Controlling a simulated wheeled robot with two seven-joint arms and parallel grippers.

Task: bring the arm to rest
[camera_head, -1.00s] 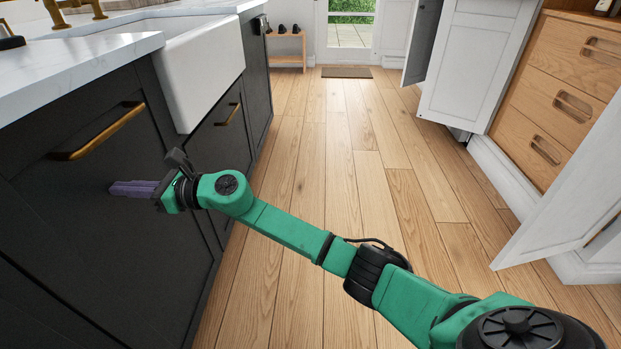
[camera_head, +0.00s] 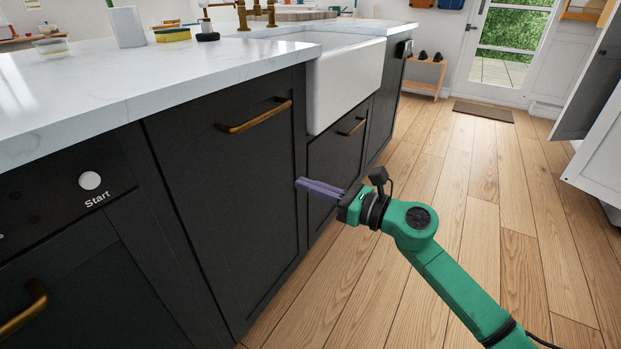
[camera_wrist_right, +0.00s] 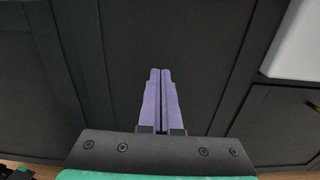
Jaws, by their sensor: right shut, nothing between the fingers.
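My right gripper (camera_head: 300,183) has purple fingers on a green arm that comes in from the lower right in the head view. Its fingers lie together with nothing between them, and they point left toward the dark cabinet fronts. In the right wrist view the shut fingers (camera_wrist_right: 160,72) point at a dark cabinet panel (camera_wrist_right: 200,45). I cannot tell whether the tips touch it. My left gripper is in neither view.
Dark cabinets (camera_head: 215,200) with brass handles (camera_head: 255,115) stand left under a white counter (camera_head: 150,85). A white sink (camera_head: 345,85) is set in it. A dark panel with a Start button (camera_head: 90,180) is at far left. Wooden floor (camera_head: 480,170) is clear on the right.

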